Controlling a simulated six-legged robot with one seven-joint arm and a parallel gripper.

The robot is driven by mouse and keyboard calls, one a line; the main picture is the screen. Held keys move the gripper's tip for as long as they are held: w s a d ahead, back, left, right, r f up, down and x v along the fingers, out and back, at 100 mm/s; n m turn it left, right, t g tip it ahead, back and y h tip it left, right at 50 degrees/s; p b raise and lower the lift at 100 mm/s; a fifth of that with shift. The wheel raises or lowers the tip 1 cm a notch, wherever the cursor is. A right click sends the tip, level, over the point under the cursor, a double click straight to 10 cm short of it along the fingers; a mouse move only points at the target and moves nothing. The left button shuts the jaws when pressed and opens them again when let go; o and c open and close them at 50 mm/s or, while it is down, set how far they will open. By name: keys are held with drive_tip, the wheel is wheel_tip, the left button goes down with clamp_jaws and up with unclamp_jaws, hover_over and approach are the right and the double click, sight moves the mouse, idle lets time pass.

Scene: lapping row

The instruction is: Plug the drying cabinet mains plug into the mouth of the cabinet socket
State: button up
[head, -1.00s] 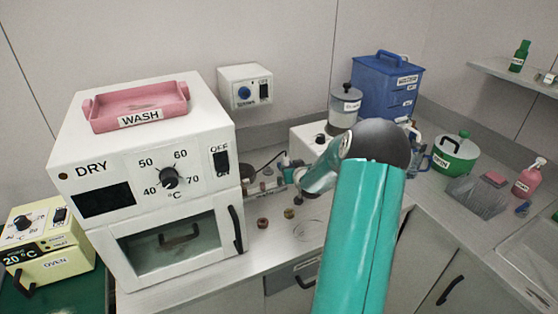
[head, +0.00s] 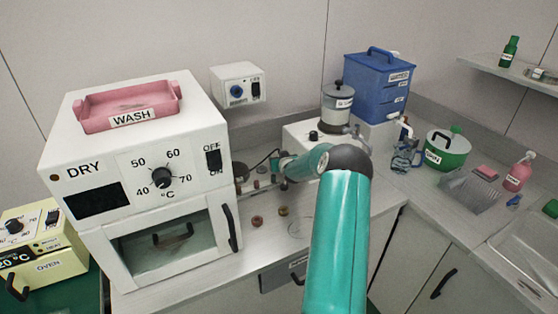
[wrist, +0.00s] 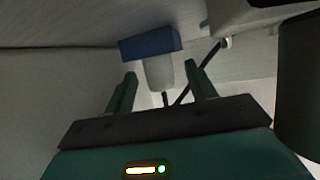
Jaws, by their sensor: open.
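The cabinet socket (head: 237,91) is a round blue face on a white wall box with a dark switch, above the bench behind the drying cabinet (head: 140,160). In the wrist view, a pale tapered body (wrist: 159,73) with a blue block (wrist: 150,43) at its far end appears to be the mains plug. My gripper (wrist: 160,80) is open, with one finger on each side of the pale body. Gaps show on both sides, so it is not gripped. In the head view my gripper is small and mostly hidden beyond my forearm, low by the cabinet's right side.
A dark cable (wrist: 197,71) runs behind the right finger. A pink wash tray (head: 130,104) sits on the cabinet. Small round parts (head: 257,221) lie on the bench. A clear-walled vessel (head: 337,103) and a blue water tank (head: 378,85) stand to the right.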

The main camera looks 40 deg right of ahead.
drive_tip(key=shift+c, duration=0.5)
drive_tip(key=c, duration=1)
drive_tip(key=shift+r, duration=0.1)
